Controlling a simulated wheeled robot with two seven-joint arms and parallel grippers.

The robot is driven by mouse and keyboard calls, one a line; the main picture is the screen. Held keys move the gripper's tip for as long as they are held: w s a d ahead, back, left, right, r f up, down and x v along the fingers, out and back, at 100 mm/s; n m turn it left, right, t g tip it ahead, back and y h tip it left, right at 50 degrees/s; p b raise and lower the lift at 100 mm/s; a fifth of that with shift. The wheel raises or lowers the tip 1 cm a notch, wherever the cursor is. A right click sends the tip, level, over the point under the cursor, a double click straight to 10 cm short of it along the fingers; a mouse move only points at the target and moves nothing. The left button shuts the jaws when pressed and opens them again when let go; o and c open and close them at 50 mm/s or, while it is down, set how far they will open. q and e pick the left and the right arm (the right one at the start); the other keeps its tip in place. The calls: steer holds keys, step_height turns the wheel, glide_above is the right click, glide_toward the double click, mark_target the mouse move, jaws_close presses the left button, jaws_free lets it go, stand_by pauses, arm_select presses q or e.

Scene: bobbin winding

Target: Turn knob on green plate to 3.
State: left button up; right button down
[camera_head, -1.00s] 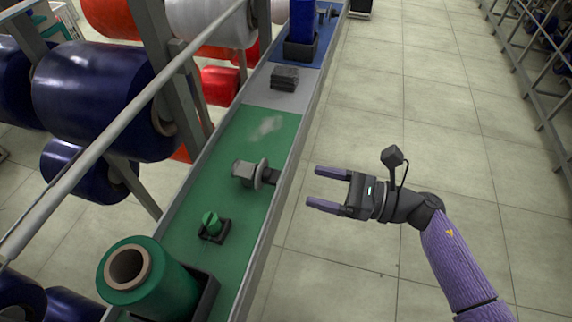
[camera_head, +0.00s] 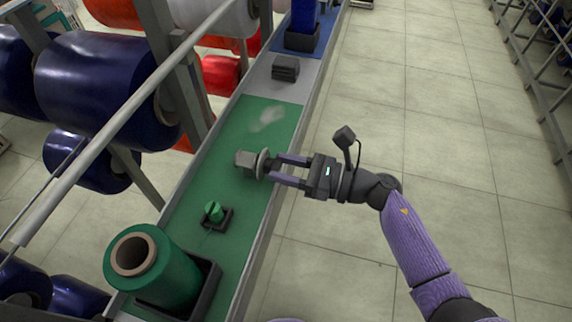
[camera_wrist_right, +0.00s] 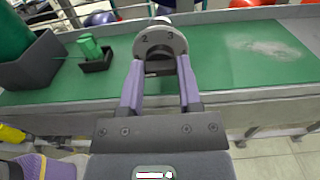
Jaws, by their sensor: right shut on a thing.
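The green plate (camera_head: 232,182) is a section of the long bench top. A grey block with a round dial (camera_head: 262,163) stands on it, and the dial faces the bench's right edge. My right gripper (camera_head: 275,168) reaches in from the right and is shut on the dark knob (camera_wrist_right: 160,67), one finger on each side, just in front of the dial. The knob's pointer cannot be made out. My left gripper is not in view.
A green spool (camera_head: 170,275) in a dark holder and a small green bobbin (camera_head: 214,211) on a black base stand nearer on the plate. A dark block (camera_head: 285,68) lies on the grey section beyond. Open floor (camera_head: 430,120) lies right of the bench.

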steer(key=shift+m, duration=0.4)
steer(key=m, duration=0.4)
steer(key=shift+w+m+p, duration=0.1)
steer(key=shift+m+p, duration=0.2)
steer(key=shift+m, duration=0.1)
steer(key=shift+w+f+m+p, duration=0.1)
steer(key=shift+m+p, duration=0.8)
steer(key=shift+m, duration=3.6)
steer(key=shift+f+m+p, duration=0.1)
steer(key=shift+m+p, duration=0.75)
steer(key=shift+m, duration=3.65)
steer(key=shift+c, duration=1.4)
jaws_free()
